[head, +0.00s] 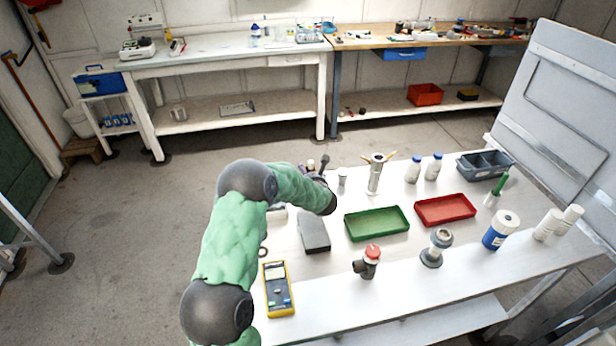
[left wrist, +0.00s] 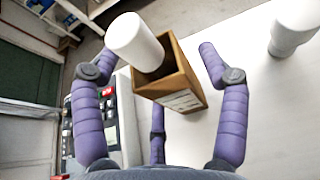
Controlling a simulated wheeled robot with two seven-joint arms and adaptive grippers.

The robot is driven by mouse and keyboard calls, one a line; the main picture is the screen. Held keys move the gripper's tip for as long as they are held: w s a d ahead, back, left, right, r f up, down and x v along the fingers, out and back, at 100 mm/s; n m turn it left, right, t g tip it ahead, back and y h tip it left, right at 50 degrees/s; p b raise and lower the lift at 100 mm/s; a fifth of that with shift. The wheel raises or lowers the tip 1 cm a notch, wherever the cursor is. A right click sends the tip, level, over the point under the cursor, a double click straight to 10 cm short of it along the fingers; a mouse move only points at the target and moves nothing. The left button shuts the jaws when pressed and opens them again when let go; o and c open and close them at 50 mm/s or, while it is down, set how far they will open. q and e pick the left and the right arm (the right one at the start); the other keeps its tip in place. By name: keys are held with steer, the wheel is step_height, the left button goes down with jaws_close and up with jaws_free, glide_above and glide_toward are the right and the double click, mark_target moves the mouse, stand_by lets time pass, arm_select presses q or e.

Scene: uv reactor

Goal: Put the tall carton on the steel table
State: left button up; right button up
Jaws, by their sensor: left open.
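A brown open-topped carton (left wrist: 187,80) with a pale label shows in the left wrist view, a white cylinder (left wrist: 135,40) standing up out of its opening. My left gripper (left wrist: 147,62) has its purple fingers spread open, with the carton between and beyond them; I see no finger closed on it. In the head view the left gripper (head: 318,170) is over the far left part of the near table (head: 330,275), and I cannot make out the carton there. A pale-topped bench (head: 215,58) stands at the back left; I cannot tell which table is steel. My right gripper is out of view.
Close to the left gripper stand a small metal cup (head: 342,177) and a steel cylinder (head: 376,175). A grey box (head: 313,232), yellow meter (head: 278,287), green tray (head: 377,223) and red tray (head: 445,209) lie nearby. A tilted grey panel (head: 560,110) rises at right.

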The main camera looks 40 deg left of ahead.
arm_select(q)
steer(key=p+v, duration=0.2)
steer(key=v, duration=1)
steer(key=shift+r, duration=0.2)
